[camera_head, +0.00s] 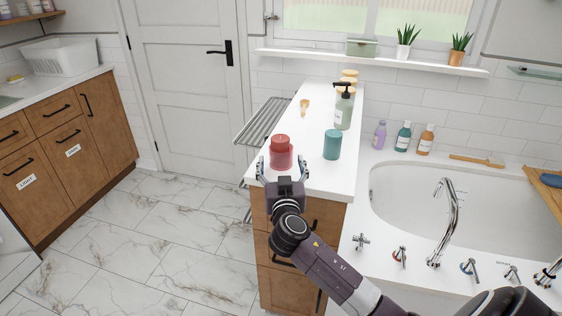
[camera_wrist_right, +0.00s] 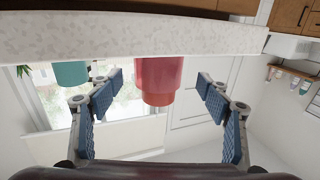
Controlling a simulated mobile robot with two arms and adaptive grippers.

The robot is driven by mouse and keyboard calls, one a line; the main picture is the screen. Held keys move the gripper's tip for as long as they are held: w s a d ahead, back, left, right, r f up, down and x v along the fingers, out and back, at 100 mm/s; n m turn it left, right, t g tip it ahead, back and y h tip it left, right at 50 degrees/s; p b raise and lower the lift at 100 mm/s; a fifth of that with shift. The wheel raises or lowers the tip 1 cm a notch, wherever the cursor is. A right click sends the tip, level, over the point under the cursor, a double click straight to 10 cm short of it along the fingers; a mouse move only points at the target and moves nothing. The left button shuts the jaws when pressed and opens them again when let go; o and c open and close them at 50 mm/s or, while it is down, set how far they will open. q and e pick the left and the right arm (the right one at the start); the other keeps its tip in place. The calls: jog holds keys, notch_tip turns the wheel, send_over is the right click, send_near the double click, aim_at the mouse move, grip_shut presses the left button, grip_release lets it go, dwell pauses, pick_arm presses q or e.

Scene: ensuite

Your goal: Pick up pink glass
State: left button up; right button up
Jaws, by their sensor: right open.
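The pink glass (camera_head: 281,152), a reddish-pink jar shape with a narrower top, stands upright at the near end of the white counter. My right gripper (camera_head: 281,166) is open at its near side, with one finger to the left and one to the right. In the right wrist view, which is upside down, the pink glass (camera_wrist_right: 158,78) lies between the two open fingers with a gap on each side. It appears a little beyond the fingertips; exact depth is hard to tell. My left gripper is not in view.
A teal jar (camera_head: 332,144) stands just right of the pink glass. A green pump bottle (camera_head: 344,108) and a small wooden item (camera_head: 304,107) are farther back on the counter (camera_head: 318,179). A bathtub (camera_head: 425,204) is to the right, and a metal rack (camera_head: 262,122) to the left.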

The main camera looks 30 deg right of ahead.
aim_at(281, 158)
jog(key=x, duration=0.5)
jog(key=shift+w+d, duration=0.1)
jog(key=shift+d, duration=0.15)
jog(key=c, duration=1.4)
jog(key=shift+o, duration=0.2)
jog(key=shift+r, duration=0.15)
